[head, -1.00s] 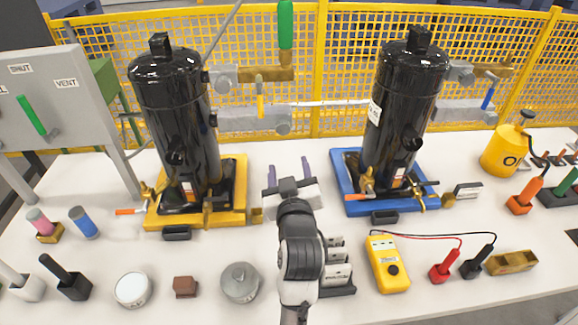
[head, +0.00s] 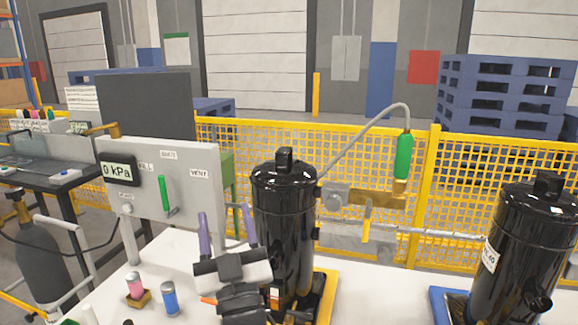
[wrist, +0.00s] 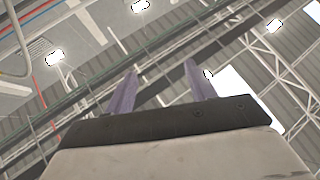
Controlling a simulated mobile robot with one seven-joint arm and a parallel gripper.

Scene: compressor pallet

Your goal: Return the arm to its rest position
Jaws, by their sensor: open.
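My gripper (head: 227,232) is raised in front of the left black compressor (head: 284,200) in the head view, pointing upward. Its two purple fingers stand apart with nothing between them. In the wrist view my gripper (wrist: 163,92) is also open and empty, with only the ceiling beyond it. My gripper covers part of the left compressor's base and the white table (head: 385,285). I cannot tell how far the gripper is from the compressor.
A grey panel (head: 150,205) with a 0 kPa display and green lever stands left of my gripper. A second black compressor (head: 515,250) stands at right. A pink-topped cylinder (head: 135,284) and a blue cylinder (head: 169,298) stand near the front left. Yellow mesh fencing (head: 300,135) runs behind.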

